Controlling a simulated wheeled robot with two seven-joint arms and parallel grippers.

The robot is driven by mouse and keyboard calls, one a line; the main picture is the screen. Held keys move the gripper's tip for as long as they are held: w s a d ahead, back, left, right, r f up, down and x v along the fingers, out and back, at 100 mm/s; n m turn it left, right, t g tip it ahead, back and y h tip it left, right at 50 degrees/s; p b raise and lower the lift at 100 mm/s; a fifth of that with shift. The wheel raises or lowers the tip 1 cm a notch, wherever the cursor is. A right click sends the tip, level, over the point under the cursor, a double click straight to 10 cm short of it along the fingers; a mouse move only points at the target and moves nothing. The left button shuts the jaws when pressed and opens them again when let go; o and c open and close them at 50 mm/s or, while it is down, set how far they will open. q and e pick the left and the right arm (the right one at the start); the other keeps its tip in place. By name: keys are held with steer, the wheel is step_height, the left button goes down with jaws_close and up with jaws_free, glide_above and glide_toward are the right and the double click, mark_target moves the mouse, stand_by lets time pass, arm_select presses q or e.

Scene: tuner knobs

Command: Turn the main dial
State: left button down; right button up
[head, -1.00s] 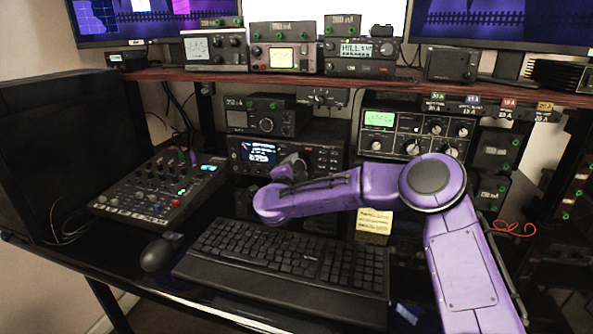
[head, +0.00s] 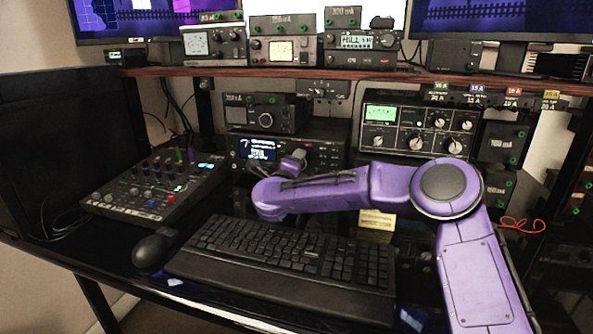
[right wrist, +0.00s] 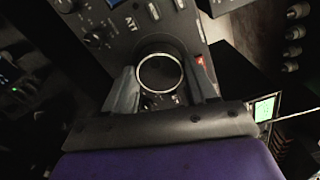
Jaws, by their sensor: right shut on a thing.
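The main dial (right wrist: 160,73) is a round dark knob with a bright rim on the front of a radio. In the right wrist view it sits between the two fingers of my right gripper (right wrist: 163,88), which are shut on its sides. In the head view the radio (head: 255,148) with a lit blue display stands under the shelf, and my right gripper (head: 293,161) is at its front, covering the dial. My left gripper is in neither view.
A keyboard (head: 285,258) lies below my right forearm, with a mouse (head: 151,248) at its left. A mixer (head: 155,185) stands left of the radio. A wide device with a green screen (head: 420,125) stands to the right. The shelf (head: 300,76) runs above.

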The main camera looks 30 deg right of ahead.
steer(key=shift+m, duration=0.3)
stand_by(0.4)
steer(key=o, duration=1.1)
steer(key=shift+c, duration=0.2)
steer(key=v, duration=1)
steer(key=shift+s+a, duration=0.2)
steer(key=shift+s, duration=0.05)
